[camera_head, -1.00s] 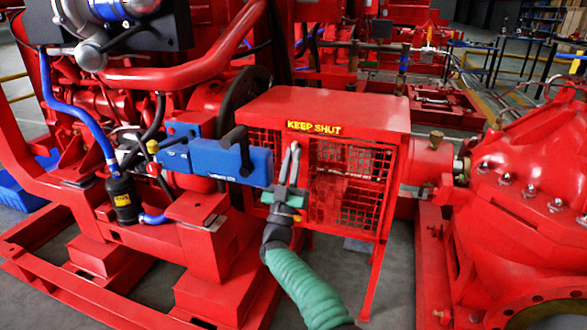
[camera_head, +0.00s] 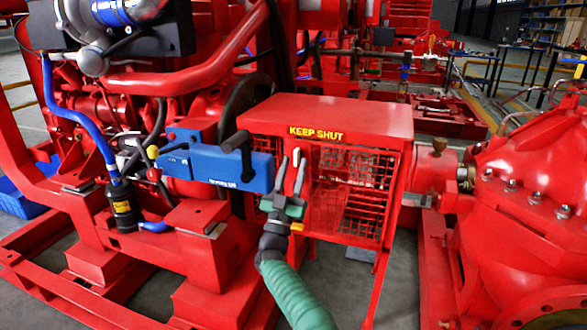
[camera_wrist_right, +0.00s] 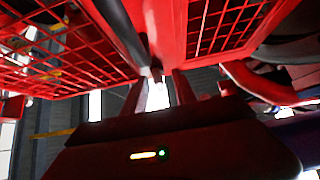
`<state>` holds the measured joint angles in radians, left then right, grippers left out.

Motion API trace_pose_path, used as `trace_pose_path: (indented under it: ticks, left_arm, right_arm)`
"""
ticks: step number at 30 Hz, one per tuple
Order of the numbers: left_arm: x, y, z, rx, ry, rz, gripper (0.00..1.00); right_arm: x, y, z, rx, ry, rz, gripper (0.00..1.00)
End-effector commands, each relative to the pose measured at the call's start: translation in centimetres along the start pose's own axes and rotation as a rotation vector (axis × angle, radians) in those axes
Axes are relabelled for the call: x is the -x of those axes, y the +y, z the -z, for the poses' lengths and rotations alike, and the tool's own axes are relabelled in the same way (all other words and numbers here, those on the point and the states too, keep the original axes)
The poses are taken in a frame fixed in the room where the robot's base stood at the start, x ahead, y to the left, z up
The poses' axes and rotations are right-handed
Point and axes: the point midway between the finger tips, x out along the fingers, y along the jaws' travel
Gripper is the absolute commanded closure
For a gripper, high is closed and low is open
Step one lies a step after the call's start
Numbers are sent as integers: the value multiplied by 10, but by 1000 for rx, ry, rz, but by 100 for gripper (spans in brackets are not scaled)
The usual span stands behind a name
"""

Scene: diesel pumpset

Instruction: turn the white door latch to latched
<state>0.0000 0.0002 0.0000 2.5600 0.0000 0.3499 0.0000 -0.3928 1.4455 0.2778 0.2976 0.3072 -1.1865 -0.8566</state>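The white door latch (camera_head: 297,157) shows as a small pale upright piece on the front of the red mesh guard (camera_head: 325,115), below the yellow KEEP SHUT lettering. My right gripper (camera_head: 291,174) is in front of the guard, with its two fingers pointing up and spread apart. The latch shows by the fingertips, partly hidden by them; I cannot tell whether they touch it. In the right wrist view the fingers (camera_wrist_right: 158,92) are apart with a bright patch between them; I cannot tell if this is the latch. My left gripper is out of view.
A blue box with a dark handle (camera_head: 230,167) stands just left of the guard. A red pump casing (camera_head: 530,210) fills the right side. Red frame rails (camera_head: 60,285) lie at lower left. Bare floor shows below the guard.

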Motion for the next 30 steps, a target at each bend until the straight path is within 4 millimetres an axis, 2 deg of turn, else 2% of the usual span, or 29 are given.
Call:
trace_pose_path:
  ticks: [8,11,17,24,30]
  left_arm:
    - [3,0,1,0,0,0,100]
    - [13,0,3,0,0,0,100]
    - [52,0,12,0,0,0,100]
    - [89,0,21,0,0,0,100]
    - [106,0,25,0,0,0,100]
  right_arm:
    - [-2,0,4,0,6,-2,67]
    - [-1,-1,6,-1,4,-2,67]
    - [16,0,11,2,3,1,67]
    - [91,-1,6,2,1,4,67]
    - [144,-1,3,2,1,2,67]
